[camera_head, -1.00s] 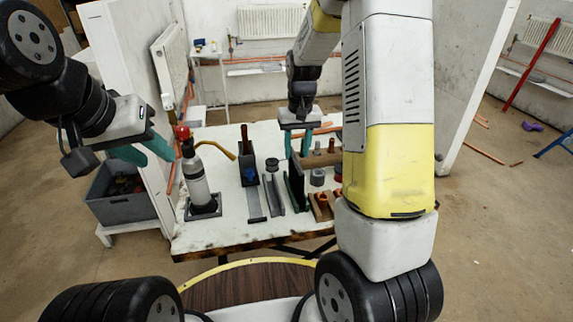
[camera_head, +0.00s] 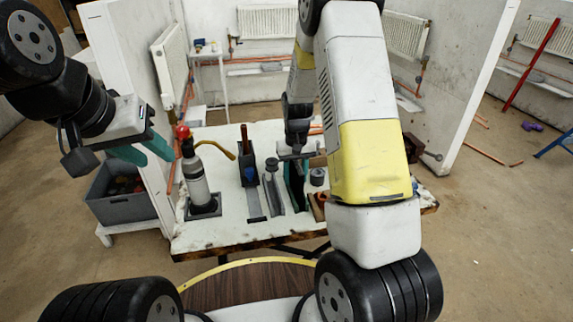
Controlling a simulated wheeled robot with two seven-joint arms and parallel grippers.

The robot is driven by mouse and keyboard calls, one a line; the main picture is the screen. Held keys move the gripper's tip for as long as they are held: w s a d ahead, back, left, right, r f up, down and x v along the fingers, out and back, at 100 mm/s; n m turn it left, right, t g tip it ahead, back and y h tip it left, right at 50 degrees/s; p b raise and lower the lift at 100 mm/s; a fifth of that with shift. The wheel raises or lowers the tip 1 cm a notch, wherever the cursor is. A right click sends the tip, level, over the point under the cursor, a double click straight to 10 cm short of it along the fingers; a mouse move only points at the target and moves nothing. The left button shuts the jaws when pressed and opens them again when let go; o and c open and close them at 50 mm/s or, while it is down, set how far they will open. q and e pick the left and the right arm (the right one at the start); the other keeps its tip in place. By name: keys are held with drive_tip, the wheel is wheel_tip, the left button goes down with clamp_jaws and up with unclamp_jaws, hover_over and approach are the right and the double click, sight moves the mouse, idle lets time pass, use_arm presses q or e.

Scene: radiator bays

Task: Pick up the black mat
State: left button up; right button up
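A dark, flat piece (camera_head: 296,197), which looks like the black mat, stands on edge in a greenish holder on the white workbench (camera_head: 228,228). My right gripper (camera_head: 297,172) is directly above it, pointing down, at or very near its upper edge. Its teal fingers are small and partly overlapped, so I cannot tell whether they touch or grip the mat. My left gripper (camera_head: 158,155) is open and empty, left of the bench, beside the gas torch.
A grey gas torch (camera_head: 197,182) with a red top stands at the bench's left. A dark holder (camera_head: 247,170), grey rails (camera_head: 272,195) and a grey cylinder (camera_head: 317,177) stand close around the mat. A grey crate (camera_head: 120,207) is on the left. My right arm hides the bench's right part.

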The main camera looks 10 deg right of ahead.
clamp_jaws()
